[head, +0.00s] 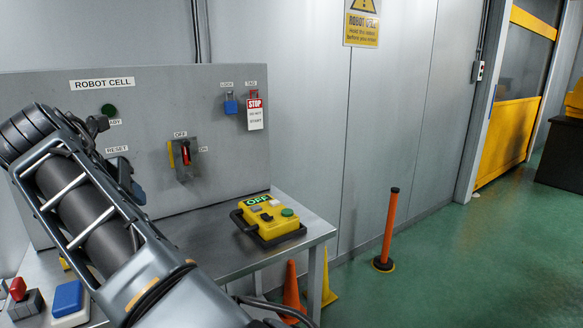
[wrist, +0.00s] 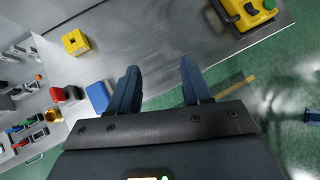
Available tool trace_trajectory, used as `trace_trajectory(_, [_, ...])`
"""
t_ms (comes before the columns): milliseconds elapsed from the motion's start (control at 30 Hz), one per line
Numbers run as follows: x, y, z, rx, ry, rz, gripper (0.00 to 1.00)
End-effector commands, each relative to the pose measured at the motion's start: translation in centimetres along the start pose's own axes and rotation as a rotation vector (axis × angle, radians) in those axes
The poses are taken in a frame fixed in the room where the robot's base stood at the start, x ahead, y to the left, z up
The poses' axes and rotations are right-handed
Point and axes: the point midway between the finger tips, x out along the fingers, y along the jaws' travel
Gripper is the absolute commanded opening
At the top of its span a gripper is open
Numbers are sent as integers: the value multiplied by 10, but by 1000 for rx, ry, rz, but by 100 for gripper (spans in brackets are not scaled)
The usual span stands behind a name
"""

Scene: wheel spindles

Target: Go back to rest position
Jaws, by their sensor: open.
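My gripper (wrist: 160,88) shows in the wrist view with its two dark blue fingers apart and nothing between them. It hangs above the front edge of the grey metal table (wrist: 165,50). The table (head: 205,235) stands against the grey ROBOT CELL panel (head: 235,115).
A yellow pendant (head: 268,218) reading OFF lies at the table's right end. A blue block (head: 68,300) and a red-topped switch (head: 20,295) sit at the left.

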Motion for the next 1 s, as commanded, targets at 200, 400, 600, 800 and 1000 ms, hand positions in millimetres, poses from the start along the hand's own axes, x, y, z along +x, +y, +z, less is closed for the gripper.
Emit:
trace_trajectory(200, [46, -6, -56, 156, 13, 63, 49])
trace_trajectory(400, [95, -23, -137, 421, 36, 148, 49])
trace_trajectory(600, [126, -50, -223, 736, 64, 226, 49])
trace_trajectory(800, [136, -83, -306, 1068, 90, 285, 49])
trace_trajectory(1000, [126, -122, -384, 1408, 103, 327, 49])
